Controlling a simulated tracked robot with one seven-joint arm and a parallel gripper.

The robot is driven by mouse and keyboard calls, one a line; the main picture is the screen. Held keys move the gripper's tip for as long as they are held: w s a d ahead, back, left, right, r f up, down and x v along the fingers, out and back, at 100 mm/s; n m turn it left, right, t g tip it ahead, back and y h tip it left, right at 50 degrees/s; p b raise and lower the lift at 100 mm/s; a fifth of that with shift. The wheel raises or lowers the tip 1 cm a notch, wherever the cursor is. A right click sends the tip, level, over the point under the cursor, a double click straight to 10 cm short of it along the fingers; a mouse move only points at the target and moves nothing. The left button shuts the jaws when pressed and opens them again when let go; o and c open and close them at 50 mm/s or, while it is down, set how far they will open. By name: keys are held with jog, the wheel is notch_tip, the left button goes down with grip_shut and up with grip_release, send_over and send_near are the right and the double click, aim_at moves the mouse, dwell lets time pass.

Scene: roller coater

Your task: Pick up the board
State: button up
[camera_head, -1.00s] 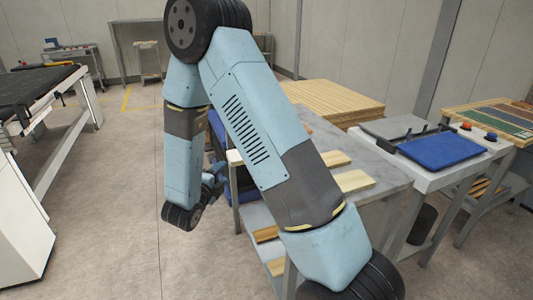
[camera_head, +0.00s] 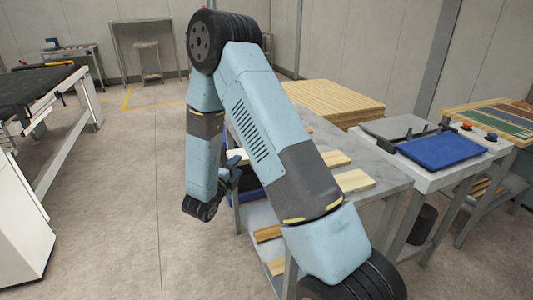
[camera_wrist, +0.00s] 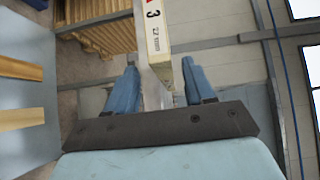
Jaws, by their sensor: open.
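A pale board (camera_wrist: 158,30) with a black 3, small lettering and a red mark shows upright at the top of the wrist view. Its near end reaches down between the two blue fingers of my gripper (camera_wrist: 160,88). The fingers are open, one on each side, with visible gaps to the board. In the head view my gripper (camera_head: 234,170) is at the left end of the grey table (camera_head: 390,178), partly hidden by my arm. A small pale piece of the board (camera_head: 237,154) shows beside it there.
Two light wooden boards (camera_head: 353,180) lie on the table, and more lie on its lower shelf (camera_head: 265,215). A wood stack (camera_head: 335,98) stands behind. A side stand (camera_head: 450,165) with a blue panel is at right.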

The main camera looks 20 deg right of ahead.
jog(key=shift+x, duration=2.6)
jog(key=shift+w+a+r, duration=0.1)
jog(key=shift+r, duration=0.05)
jog(key=shift+c, duration=0.4)
grip_shut()
